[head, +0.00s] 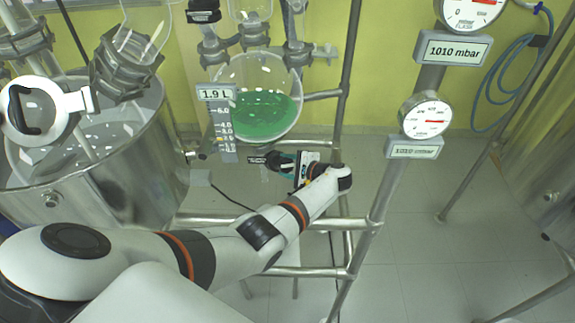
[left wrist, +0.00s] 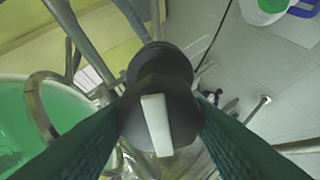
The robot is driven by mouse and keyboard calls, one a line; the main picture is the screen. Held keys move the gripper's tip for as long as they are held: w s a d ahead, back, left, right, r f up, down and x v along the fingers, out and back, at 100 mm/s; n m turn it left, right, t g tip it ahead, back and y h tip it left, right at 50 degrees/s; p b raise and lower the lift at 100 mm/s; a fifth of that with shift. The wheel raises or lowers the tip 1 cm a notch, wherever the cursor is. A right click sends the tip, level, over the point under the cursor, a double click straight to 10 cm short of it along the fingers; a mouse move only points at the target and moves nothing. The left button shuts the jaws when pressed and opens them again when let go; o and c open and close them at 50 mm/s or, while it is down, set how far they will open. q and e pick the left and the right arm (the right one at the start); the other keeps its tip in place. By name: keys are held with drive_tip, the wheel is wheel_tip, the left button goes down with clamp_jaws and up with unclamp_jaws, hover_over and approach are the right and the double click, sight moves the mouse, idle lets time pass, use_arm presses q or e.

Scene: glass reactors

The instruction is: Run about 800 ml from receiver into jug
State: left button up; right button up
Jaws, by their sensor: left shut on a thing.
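The receiver (head: 274,85) is a round glass vessel with green liquid in its lower part, in the head view. A level scale (head: 221,130) beside it carries a tag reading 1.9 L. My left gripper (head: 284,161) is just below the receiver. In the left wrist view its green fingers (left wrist: 160,125) are shut around a dark valve knob (left wrist: 158,72) with a white bar (left wrist: 156,125) across its face. A round white container with green inside (left wrist: 268,8), cut off at the top right of that view, may be the jug. I do not see my right gripper.
A large steel bath (head: 130,165) stands at left. Metal frame tubes (head: 375,200) run close around my left arm. Two gauges, each tagged 1010 mbar, are at right; the lower gauge (head: 426,117) is nearer my arm. The tiled floor (head: 430,240) at right is open.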

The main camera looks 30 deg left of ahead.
idle(0.3)
use_arm(q)
drive_tip(key=o, duration=0.8)
drive_tip(key=shift+c, duration=0.2)
drive_tip(key=shift+o, duration=1.2)
drive_tip(key=shift+w, duration=0.1)
drive_tip(key=shift+a+f, duration=0.1)
drive_tip(key=b+v, duration=0.1)
drive_tip(key=v, duration=0.6)
drive_tip(key=shift+d+b, duration=0.25)
drive_tip(key=shift+b, duration=0.1)
